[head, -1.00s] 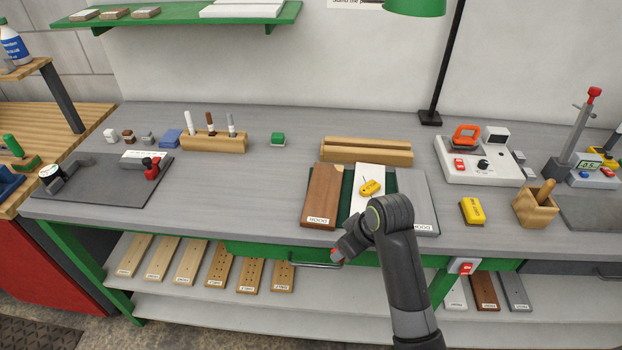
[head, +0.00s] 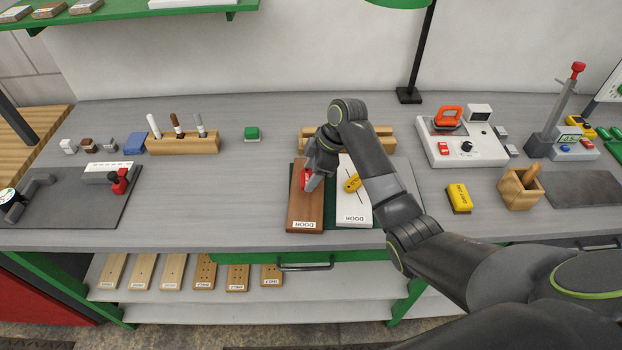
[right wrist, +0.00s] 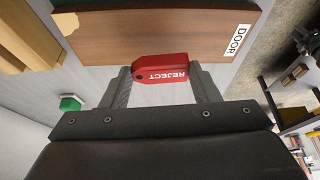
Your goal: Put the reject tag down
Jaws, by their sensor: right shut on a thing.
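The red reject tag (head: 307,180) is between the fingertips of my right gripper (head: 313,176), at the brown board (head: 304,212) marked DOOR. In the right wrist view the tag (right wrist: 160,69) shows its white REJECT lettering, and the gripper (right wrist: 162,80) is shut on it. The tag overlaps the edge of the brown board (right wrist: 165,35); I cannot tell if it touches the wood. The board has a pale chipped patch at one corner. My left gripper is not in view.
A grey board (head: 407,180) lies further right. A wooden rack (head: 385,140) stands behind. A yellow block (head: 459,197) is to the right.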

